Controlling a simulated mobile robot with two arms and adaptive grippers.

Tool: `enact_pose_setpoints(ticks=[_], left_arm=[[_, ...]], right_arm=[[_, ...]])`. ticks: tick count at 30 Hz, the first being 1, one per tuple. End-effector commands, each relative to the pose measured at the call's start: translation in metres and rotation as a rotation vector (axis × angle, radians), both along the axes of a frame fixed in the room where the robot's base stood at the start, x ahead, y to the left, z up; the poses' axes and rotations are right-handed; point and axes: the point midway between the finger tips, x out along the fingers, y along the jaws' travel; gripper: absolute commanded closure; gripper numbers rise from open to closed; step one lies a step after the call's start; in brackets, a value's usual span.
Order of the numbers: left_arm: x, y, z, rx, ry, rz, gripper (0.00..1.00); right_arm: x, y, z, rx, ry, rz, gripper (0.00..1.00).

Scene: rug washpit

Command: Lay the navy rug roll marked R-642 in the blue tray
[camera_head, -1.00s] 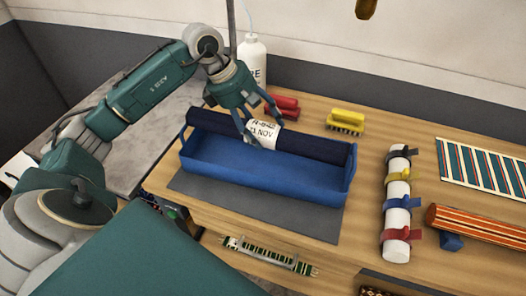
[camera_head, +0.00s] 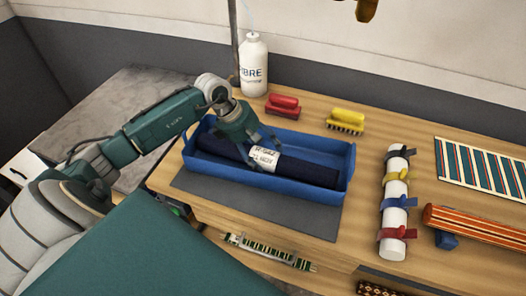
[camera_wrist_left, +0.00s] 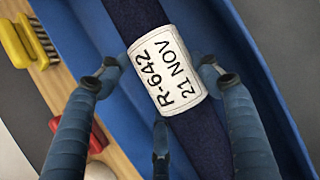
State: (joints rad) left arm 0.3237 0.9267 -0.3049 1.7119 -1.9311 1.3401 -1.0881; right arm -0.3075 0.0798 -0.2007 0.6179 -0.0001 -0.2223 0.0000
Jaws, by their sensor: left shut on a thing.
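The navy rug roll (camera_head: 311,170) lies lengthwise inside the blue tray (camera_head: 322,150), between its long walls. Its white label reads R-642, 21 NOV in the left wrist view (camera_wrist_left: 166,70). Whether the roll's underside touches the tray floor is hidden. My right gripper is not in view.
The tray stands on a grey mat (camera_head: 310,217). Behind it are a white bottle (camera_head: 253,65), a red brush (camera_head: 283,106) and a yellow brush (camera_head: 346,121). To the right are a strapped white roll (camera_head: 395,205), an orange striped roll (camera_head: 480,226) and a striped rug (camera_head: 485,172).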

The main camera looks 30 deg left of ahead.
Motion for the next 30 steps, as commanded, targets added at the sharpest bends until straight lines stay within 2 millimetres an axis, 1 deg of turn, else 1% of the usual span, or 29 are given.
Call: enact_pose_setpoints(ticks=[4, 5, 6, 7, 8, 16, 18, 20, 23, 30], left_arm=[[0.001, 0.0, -0.002, 0.0, -0.003, 0.0, 0.81], [0.0, 0.0, -0.002, 0.0, 0.0, 0.0, 0.32], [0.0, 0.0, -0.002, 0.0, 0.0, 0.0, 0.24], [0.0, 0.0, -0.002, 0.0, 0.0, 0.0, 0.19], [0.0, 0.0, -0.002, 0.0, 0.0, 0.0, 0.17], [0.0, 0.0, -0.001, 0.0, 0.0, 0.0, 0.17], [0.0, 0.0, 0.002, 0.0, 0.0, 0.0, 0.17], [-0.001, 0.003, 0.004, 0.002, -0.002, 0.0, 0.17], [-0.005, 0.009, 0.018, 0.005, -0.003, 0.001, 0.17], [-0.02, 0.026, 0.064, 0.006, -0.003, 0.002, 0.17]], right_arm=[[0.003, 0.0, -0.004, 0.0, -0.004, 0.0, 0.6], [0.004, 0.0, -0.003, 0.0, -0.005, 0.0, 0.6], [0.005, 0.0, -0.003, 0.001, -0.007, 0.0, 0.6], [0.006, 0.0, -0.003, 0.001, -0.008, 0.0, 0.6], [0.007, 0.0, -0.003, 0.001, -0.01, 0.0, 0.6], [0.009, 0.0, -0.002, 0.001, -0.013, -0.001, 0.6], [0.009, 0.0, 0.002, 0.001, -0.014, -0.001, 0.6], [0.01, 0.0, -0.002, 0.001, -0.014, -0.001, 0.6], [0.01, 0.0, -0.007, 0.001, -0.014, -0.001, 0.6], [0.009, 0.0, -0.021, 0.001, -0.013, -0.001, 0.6]])
